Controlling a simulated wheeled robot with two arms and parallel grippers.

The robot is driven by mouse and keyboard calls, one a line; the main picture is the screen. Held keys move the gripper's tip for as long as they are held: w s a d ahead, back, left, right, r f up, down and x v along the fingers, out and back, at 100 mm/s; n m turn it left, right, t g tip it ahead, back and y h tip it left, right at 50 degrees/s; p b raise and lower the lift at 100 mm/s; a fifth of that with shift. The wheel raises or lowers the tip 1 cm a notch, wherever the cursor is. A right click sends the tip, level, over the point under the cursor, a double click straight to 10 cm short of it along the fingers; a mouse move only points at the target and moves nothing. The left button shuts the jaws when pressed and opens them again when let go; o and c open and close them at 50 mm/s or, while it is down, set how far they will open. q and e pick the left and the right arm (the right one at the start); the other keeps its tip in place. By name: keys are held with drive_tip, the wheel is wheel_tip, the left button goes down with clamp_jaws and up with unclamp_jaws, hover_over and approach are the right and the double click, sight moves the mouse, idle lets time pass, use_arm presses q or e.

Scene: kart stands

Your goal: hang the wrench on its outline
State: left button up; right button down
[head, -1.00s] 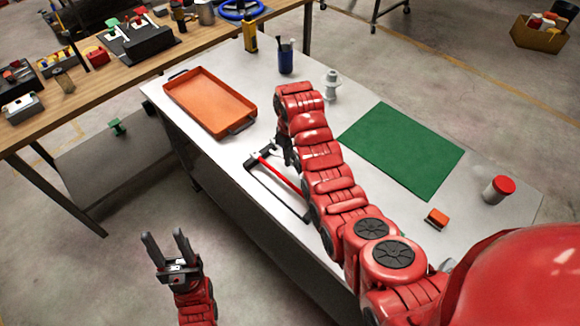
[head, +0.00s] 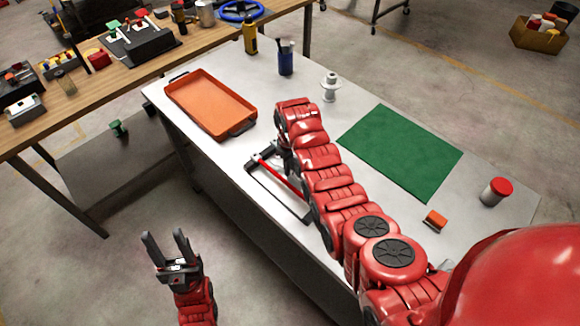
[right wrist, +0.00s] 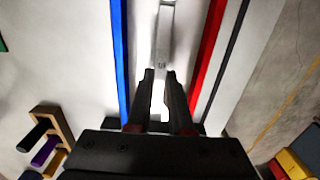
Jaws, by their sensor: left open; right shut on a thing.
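The wrench (right wrist: 165,32) shows in the right wrist view as a narrow silver bar running away from between my right fingers. My right gripper (right wrist: 160,76) is shut on it. In the head view my red right arm hides the wrench and most of that gripper, near the left edge of the grey table. A blue strip (right wrist: 119,50) lies left of the wrench and a red strip (right wrist: 208,50) right of it, on a pale surface. I cannot make out a wrench outline. My left gripper (head: 164,236) is open and empty, off the table's left side.
The grey table (head: 225,158) holds an orange tray (head: 210,102), a blue cup (head: 286,58), a green mat (head: 402,150), a red-lidded jar (head: 496,191) and a small orange block (head: 436,219). A black frame with a red bar (head: 280,177) lies beside my right arm.

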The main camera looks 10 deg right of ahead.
drive_tip(key=c, duration=0.8)
unclamp_jaws()
drive_tip(key=shift+f, duration=0.1)
